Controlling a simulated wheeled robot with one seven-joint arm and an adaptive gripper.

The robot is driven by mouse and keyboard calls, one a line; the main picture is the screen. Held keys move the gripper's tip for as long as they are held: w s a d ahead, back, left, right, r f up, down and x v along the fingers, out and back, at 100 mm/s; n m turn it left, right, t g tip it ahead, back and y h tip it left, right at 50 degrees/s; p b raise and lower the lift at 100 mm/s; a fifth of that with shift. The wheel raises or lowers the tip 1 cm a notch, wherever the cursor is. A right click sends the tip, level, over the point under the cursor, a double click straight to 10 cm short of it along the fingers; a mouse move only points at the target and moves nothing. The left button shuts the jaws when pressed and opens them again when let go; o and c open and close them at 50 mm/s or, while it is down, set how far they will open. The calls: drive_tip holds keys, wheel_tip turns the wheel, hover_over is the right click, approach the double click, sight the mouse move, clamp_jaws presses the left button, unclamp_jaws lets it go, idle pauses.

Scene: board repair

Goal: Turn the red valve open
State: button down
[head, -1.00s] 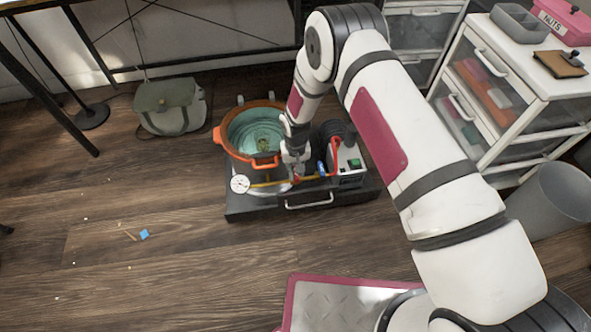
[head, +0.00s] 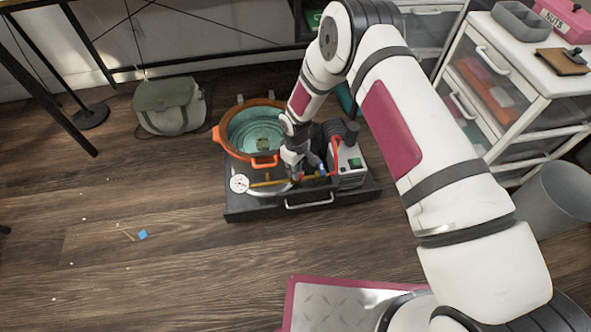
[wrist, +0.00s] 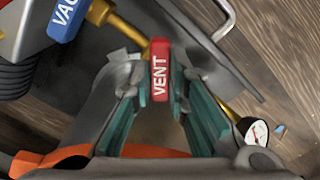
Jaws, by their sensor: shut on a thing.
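The red valve handle (wrist: 160,70), marked VENT, sits on the brass pipe (wrist: 124,30) in the wrist view. It stands at a slant to the pipe, neither in line with it nor clearly square across it. My gripper (wrist: 160,88) is shut on the handle, with a finger on each side. In the head view my gripper (head: 294,172) is down at the pipe in front of the orange pot, and hides most of the red handle. A blue handle (wrist: 66,18), marked VAC, is on the same pipe.
The orange pot (head: 219,136) stands close behind my gripper. A round gauge (head: 239,183) is at the pipe's left end. A pump with a red hose (head: 350,160) stands to the right. The dark base (head: 250,207) has a front handle. Floor at the left is mostly clear.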

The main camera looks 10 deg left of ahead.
drive_tip(key=n, duration=0.5)
drive_tip(key=shift+n, duration=2.5)
drive_tip(key=c, duration=1.6)
unclamp_jaws()
drive_tip(key=shift+o, duration=0.2)
drive_tip(key=shift+r, duration=0.1)
wheel_tip(320, 180, up, 12)
